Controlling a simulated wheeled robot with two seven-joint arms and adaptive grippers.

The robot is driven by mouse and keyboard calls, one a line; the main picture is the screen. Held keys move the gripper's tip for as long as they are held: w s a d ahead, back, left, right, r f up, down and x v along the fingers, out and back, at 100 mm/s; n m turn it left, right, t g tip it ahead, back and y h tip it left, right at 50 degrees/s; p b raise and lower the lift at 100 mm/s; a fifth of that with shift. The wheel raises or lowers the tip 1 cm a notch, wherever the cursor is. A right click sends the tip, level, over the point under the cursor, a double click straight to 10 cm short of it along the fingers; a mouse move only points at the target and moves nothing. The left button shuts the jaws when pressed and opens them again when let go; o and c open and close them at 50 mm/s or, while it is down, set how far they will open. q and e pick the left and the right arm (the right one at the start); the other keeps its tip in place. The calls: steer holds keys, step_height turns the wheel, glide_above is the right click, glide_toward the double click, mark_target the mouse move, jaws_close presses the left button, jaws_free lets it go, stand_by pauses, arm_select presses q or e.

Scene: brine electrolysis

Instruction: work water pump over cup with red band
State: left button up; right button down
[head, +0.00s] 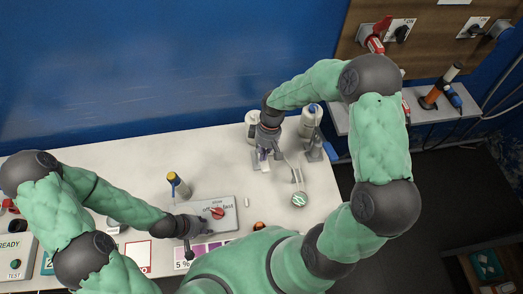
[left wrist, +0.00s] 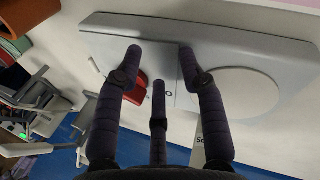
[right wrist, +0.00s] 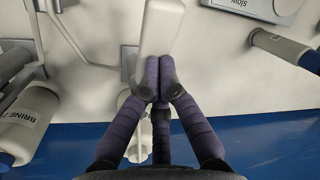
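My right gripper (head: 268,152) is low over the back of the table, beside a white bottle (head: 252,124). In the right wrist view its fingertips (right wrist: 160,92) are together at the near end of a white paddle-like part (right wrist: 160,28), seemingly the pump's lever; I cannot tell whether they touch it. A white container (right wrist: 134,108) is partly hidden behind the fingers. I cannot make out a cup with a red band. My left gripper (head: 188,238) is open, beside a grey stirrer plate (head: 230,203) with a red knob (head: 218,213); its fingertips (left wrist: 160,55) are apart.
A second white bottle (head: 311,118) stands right of the right gripper; a bottle labelled BRINE 2 (right wrist: 27,122) shows in the right wrist view. A yellow-and-dark cylinder (head: 179,184) stands behind the stirrer. A round green-topped item (head: 300,199) is at right. The table's left back is clear.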

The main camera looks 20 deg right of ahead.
arm_select(q)
steer(key=shift+o, duration=0.2)
step_height(320, 180, down, 5)
steer(key=b, duration=0.4)
steer(key=shift+s+d+r+b, duration=0.1)
steer(key=shift+d+r+b, duration=0.1)
steer(key=shift+b, duration=0.1)
arm_select(e)
steer(key=d+x, duration=0.1)
steer(key=x, duration=0.5)
arm_select(q)
steer(key=shift+o, duration=0.5)
steer(key=shift+r, duration=0.15)
steer(key=p+v, duration=0.1)
steer(key=p, duration=0.1)
steer(key=p+v, duration=0.2)
steer(key=shift+d+r, duration=0.3)
steer(key=shift+r, duration=0.15)
steer(key=shift+c, duration=0.7)
arm_select(e)
steer(key=v, duration=0.2)
steer(key=a+v, duration=0.1)
steer(key=v, duration=0.2)
steer(key=shift+w+r, duration=0.15)
steer(key=shift+r, duration=0.2)
arm_select(q)
steer(key=shift+r, duration=0.15)
arm_select(e)
steer(key=shift+r, duration=0.15)
